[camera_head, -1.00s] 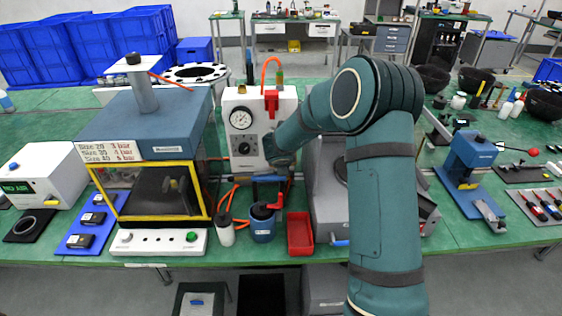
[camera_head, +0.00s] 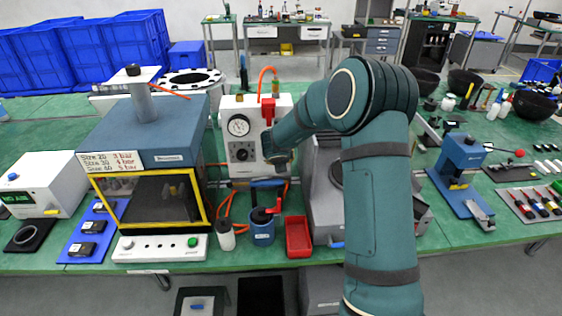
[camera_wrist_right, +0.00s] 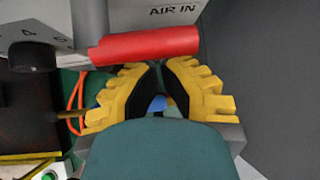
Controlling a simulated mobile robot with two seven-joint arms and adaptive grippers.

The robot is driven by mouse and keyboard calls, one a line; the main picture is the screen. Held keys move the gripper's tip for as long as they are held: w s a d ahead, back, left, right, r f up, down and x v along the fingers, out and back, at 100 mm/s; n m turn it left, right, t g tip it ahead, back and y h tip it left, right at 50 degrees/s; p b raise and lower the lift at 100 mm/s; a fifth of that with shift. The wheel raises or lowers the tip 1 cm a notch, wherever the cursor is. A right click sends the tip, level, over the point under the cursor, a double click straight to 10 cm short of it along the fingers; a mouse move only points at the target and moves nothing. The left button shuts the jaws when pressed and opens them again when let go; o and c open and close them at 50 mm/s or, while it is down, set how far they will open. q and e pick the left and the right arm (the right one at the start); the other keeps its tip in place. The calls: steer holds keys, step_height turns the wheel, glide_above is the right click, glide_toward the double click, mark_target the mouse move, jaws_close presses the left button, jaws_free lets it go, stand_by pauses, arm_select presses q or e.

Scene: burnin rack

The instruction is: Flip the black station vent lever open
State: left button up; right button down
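The station is a white box (camera_head: 257,158) with a round gauge (camera_head: 239,125) and a black knob (camera_head: 242,153) on its front. A red lever (camera_head: 267,110) hangs upright at its upper right. I cannot make out the black vent lever; my right arm covers part of the front. A red bar (camera_wrist_right: 145,45) lies just beyond the fingertips, under the AIR IN lettering. My left gripper is not in view.
A blue chamber with a yellow-framed window (camera_head: 150,195) stands left of the station. A white bottle (camera_head: 225,235), a blue cup (camera_head: 262,228) and a red tray (camera_head: 298,237) sit in front. A grey machine (camera_head: 322,190) stands close on the right.

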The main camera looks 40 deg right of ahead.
steer(key=shift+w+a+r, duration=0.15)
steer(key=shift+a+r, duration=0.1)
steer(key=shift+a, duration=0.05)
stand_by(0.6)
steer(key=shift+a, duration=0.15)
